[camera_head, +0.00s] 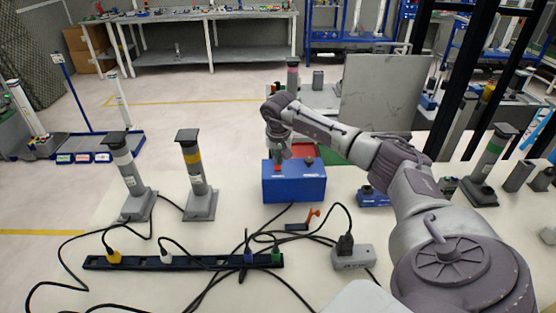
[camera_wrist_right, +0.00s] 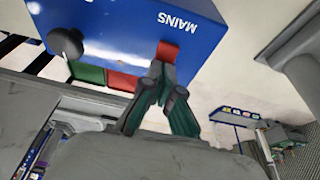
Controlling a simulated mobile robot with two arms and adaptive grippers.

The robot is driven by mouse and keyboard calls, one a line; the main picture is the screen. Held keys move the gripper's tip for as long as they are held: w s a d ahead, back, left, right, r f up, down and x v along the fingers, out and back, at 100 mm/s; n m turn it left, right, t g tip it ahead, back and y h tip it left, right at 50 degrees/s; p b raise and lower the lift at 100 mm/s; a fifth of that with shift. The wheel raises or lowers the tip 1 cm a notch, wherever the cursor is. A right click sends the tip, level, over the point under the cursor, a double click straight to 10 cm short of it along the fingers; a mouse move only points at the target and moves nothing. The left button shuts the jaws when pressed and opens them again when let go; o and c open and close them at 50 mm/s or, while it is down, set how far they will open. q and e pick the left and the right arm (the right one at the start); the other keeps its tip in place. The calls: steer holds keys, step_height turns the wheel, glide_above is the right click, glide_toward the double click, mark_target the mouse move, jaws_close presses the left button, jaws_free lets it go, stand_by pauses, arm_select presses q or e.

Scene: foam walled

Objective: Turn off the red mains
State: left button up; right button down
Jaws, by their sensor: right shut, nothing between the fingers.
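A blue box (camera_head: 294,188) stands on the pale table in the middle of the head view. In the right wrist view the box (camera_wrist_right: 150,22) carries white MAINS lettering. A red switch (camera_wrist_right: 167,51) sits at its edge next to the lettering. It also shows small in the head view (camera_head: 277,168). My right gripper (camera_head: 279,158) is over the box's left part. In the wrist view its shut, empty fingertips (camera_wrist_right: 160,70) are right at the red switch, seemingly touching it; exact contact is unclear. My left gripper is not in view.
A black knob (camera_wrist_right: 65,42) sticks up from the same box. A black power strip (camera_head: 185,262) with plugs, loose cables and a grey socket block (camera_head: 352,257) lie in front. Two grey posts (camera_head: 198,175) stand left. Another small blue box (camera_head: 373,197) stands right.

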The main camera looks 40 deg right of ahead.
mark_target(278, 167)
steer(key=shift+r+p, duration=0.4)
steer(key=shift+r, duration=0.1)
steer(key=p+v, duration=0.2)
steer(key=v, duration=0.2)
steer(key=shift+w+d, duration=0.1)
steer(key=s+a+r+b, duration=0.2)
steer(key=s+a+r, duration=0.1)
steer(key=r, duration=0.4)
steer(key=shift+s+r, duration=0.35)
